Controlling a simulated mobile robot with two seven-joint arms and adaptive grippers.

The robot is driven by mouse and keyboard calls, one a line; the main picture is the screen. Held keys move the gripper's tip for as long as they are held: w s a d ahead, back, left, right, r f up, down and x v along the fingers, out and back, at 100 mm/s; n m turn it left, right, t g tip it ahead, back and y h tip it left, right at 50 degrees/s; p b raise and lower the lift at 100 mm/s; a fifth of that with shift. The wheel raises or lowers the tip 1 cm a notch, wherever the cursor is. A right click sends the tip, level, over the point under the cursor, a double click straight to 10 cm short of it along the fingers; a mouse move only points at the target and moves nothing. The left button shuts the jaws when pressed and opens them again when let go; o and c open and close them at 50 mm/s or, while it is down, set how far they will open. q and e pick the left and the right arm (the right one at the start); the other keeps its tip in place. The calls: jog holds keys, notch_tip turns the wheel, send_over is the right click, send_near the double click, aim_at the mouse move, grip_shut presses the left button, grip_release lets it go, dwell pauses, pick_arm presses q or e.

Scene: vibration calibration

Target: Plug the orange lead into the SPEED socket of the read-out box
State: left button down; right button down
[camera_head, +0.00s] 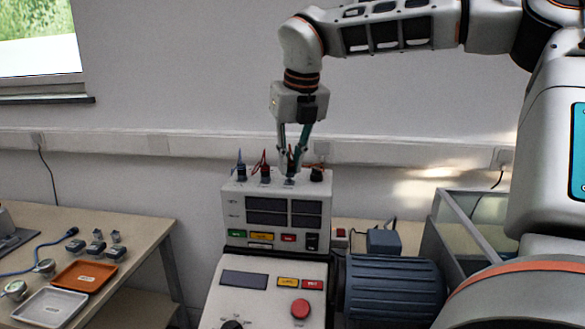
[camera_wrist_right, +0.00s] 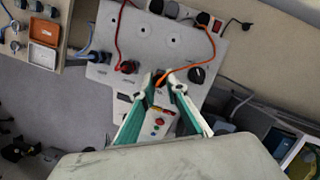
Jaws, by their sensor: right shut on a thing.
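The read-out box (camera_head: 275,213) is a pale panel with dark displays on top of the console. My right gripper (camera_head: 290,172) points down just over its top face. In the wrist view its teal fingers (camera_wrist_right: 165,84) are shut on the end of the orange lead (camera_wrist_right: 211,45), whose cable loops away to the upper right. The plug is mostly hidden between the fingertips, so I cannot tell whether it is seated in a socket. A red lead (camera_head: 264,170) and a blue lead (camera_head: 241,168) stand plugged to the left. The SPEED label is not readable. My left gripper is not in view.
A black knob-like part (camera_head: 317,174) stands close right of the gripper. The console (camera_head: 245,300) below has a red button (camera_head: 300,308). A blue-grey motor (camera_head: 392,288) is at right. A left table holds an orange tray (camera_head: 84,276) and a white tray (camera_head: 48,307).

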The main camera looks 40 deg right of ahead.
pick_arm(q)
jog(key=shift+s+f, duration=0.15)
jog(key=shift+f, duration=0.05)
pick_arm(e)
jog(key=shift+f, duration=0.1)
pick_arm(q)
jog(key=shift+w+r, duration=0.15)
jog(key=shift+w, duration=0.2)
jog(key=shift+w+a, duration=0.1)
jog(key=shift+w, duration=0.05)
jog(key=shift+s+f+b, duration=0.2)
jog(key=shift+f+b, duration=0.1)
pick_arm(e)
jog(key=shift+f, duration=0.15)
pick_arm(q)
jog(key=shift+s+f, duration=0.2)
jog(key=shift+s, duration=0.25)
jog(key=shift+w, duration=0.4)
pick_arm(e)
jog(key=shift+f, duration=0.1)
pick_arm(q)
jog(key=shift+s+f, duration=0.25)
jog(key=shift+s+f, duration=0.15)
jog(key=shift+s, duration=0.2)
